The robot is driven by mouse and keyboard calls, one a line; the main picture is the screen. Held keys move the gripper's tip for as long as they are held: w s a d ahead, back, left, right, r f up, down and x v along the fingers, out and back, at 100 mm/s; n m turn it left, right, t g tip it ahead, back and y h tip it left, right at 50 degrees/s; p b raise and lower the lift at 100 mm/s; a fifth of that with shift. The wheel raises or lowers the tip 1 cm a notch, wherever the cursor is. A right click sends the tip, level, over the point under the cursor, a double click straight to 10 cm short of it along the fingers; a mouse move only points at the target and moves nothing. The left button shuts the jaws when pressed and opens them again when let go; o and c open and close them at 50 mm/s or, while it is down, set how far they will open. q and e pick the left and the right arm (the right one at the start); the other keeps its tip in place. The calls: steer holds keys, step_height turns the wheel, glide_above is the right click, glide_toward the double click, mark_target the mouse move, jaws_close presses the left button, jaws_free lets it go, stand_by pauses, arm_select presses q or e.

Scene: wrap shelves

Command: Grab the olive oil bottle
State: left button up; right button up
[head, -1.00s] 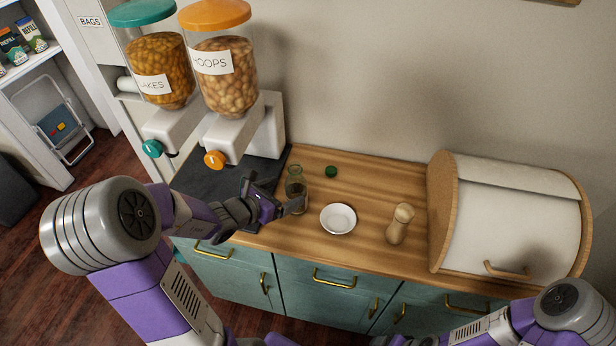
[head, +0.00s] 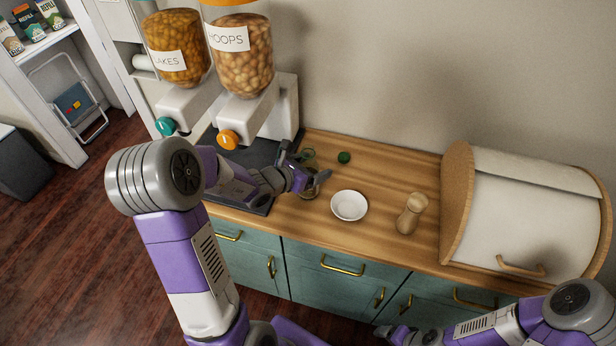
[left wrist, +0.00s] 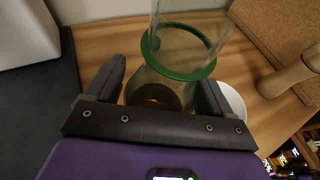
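The olive oil bottle is clear glass with a green ring and a little dark liquid low inside. It stands on the wooden counter (head: 385,175), its green top (head: 309,154) showing past my left gripper (head: 305,164). In the left wrist view, the bottle (left wrist: 165,88) is between the two dark fingers of the left gripper (left wrist: 163,75). The fingers are spread around it, with a gap visible at the left finger. The gripper hides part of the bottle in the head view. My right gripper (head: 398,334) is low at the bottom edge, its fingers unclear.
A white bowl (head: 349,205) and a wooden mill (head: 411,213) stand right of the bottle. A small green round object (head: 344,157) lies behind it. A bread box (head: 530,215) fills the counter's right end.

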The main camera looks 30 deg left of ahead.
arm_select(q)
steer(key=c, duration=1.2)
steer(key=shift+r, duration=0.15)
